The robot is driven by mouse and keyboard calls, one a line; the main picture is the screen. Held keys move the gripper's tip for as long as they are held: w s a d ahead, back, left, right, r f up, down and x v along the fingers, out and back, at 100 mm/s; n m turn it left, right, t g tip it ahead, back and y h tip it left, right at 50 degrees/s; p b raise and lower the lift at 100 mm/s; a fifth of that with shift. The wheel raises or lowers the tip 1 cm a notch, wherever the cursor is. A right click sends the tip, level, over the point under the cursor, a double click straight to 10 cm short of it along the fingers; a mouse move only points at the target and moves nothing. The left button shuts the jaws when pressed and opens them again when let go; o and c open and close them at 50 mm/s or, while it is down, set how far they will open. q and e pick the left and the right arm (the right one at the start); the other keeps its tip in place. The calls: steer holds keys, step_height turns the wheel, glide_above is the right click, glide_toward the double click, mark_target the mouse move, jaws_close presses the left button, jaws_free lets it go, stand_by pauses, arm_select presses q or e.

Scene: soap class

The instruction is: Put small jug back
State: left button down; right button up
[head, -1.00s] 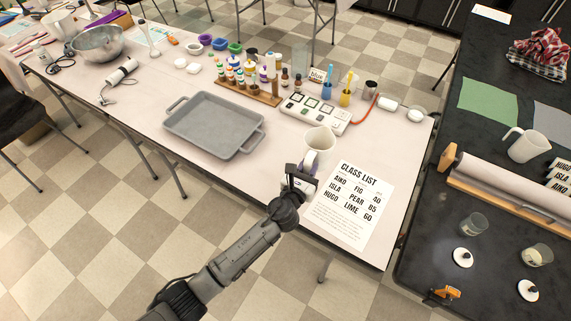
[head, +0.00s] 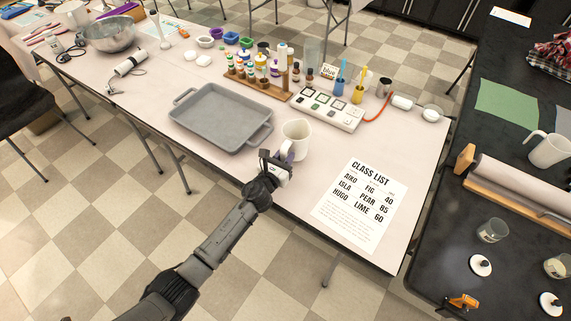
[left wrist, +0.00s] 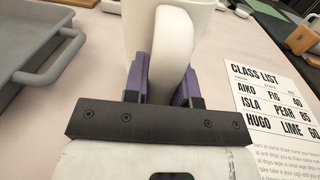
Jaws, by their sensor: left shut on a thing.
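The small jug (head: 297,134) is white and upright over the table, just right of the grey tray. Its handle faces my left gripper (head: 284,156). In the left wrist view the purple fingers of my left gripper (left wrist: 166,80) are shut on the handle of the jug (left wrist: 173,45). The jug's top is cut off in that view. I cannot tell whether its base touches the table. My right gripper is not in view.
A grey tray (head: 203,134) lies left of the jug. A class list sheet (head: 362,203) lies to its right. A white switch box (head: 325,110) and paint bottles (head: 262,66) stand behind. Another white jug (head: 546,150) stands on the black table (head: 437,239). Bare table lies between jug and sheet.

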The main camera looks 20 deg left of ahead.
arm_select(q)
step_height(320, 180, down, 4)
steer(key=shift+r+b, duration=0.2)
steer(key=shift+b, duration=1)
steer(key=c, duration=1.3)
jaws_free()
steer(key=shift+c, duration=0.2)
steer(key=o, duration=0.4)
steer(key=shift+f, duration=0.25)
steer(key=s, duration=0.4)
steer(key=s+a+p, duration=0.1)
steer(key=s, duration=0.3)
steer(key=s+a+p, duration=0.1)
steer(key=s, duration=0.3)
steer(key=shift+s+r, duration=0.1)
steer(key=shift+s, duration=0.2)
steer(key=shift+s+p, duration=0.3)
steer(key=shift+s, duration=0.25)
